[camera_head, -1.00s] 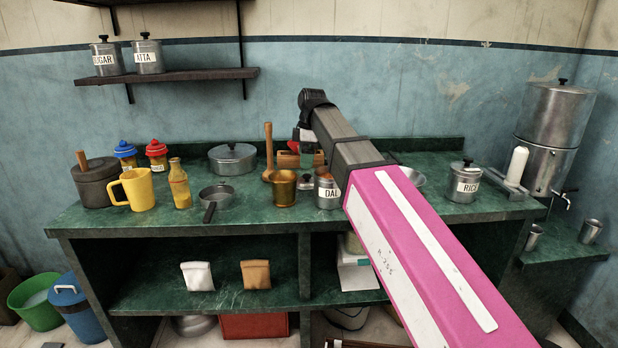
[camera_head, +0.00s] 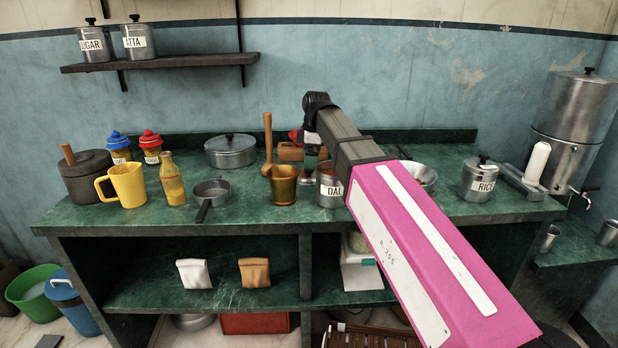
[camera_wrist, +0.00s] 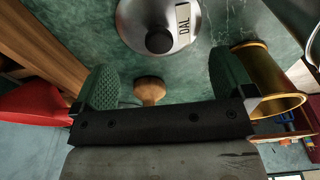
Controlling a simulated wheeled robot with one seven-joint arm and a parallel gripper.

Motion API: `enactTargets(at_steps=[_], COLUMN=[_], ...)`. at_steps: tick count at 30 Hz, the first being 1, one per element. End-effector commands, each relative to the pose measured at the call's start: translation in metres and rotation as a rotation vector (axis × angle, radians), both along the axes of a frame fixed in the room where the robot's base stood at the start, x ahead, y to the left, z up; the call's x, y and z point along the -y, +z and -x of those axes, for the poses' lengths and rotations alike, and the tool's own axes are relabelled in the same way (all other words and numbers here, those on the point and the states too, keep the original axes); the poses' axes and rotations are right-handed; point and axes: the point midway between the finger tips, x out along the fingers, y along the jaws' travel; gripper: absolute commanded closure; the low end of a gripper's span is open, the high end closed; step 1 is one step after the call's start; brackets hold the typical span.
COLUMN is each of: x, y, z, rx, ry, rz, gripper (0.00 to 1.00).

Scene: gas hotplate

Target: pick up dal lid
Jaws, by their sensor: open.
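The dal lid (camera_head: 306,178) is a small silver disc with a dark knob. It lies on the green counter between the brass cup (camera_head: 284,186) and the DAL canister (camera_head: 330,190), whose top looks open. In the wrist view the lid (camera_wrist: 140,18), with its black knob and DAL label, is at the top centre, beyond my fingertips. My gripper (camera_wrist: 165,72) is open, with two green ribbed pads spread apart and nothing between them. The knob is apart from both pads. In the head view my arm hides most of the gripper.
The brass cup (camera_wrist: 268,80) is close to the right finger in the wrist view. A round wooden piece (camera_wrist: 150,91) shows between the fingers. A small pan (camera_head: 211,190) stands left, a steel bowl (camera_head: 419,175) and the RICE canister (camera_head: 478,182) right.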

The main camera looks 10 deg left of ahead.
Motion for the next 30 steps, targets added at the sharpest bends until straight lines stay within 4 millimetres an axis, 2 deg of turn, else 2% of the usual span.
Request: enactTargets(at_steps=[5, 15, 23, 27, 30], x=[0.0, -0.002, -0.002, -0.002, -0.002], y=[-0.01, -0.05, -0.053, -0.053, -0.053], z=[0.0, 0.0, 0.0, 0.0, 0.0], rx=[-0.001, -0.001, 0.0, 0.0, 0.0], ry=[0.0, 0.0, 0.0, 0.0, 0.0], rz=[0.0, 0.0, 0.0, 0.0, 0.0], gripper=[0.0, 0.0, 0.0, 0.37, 0.4])
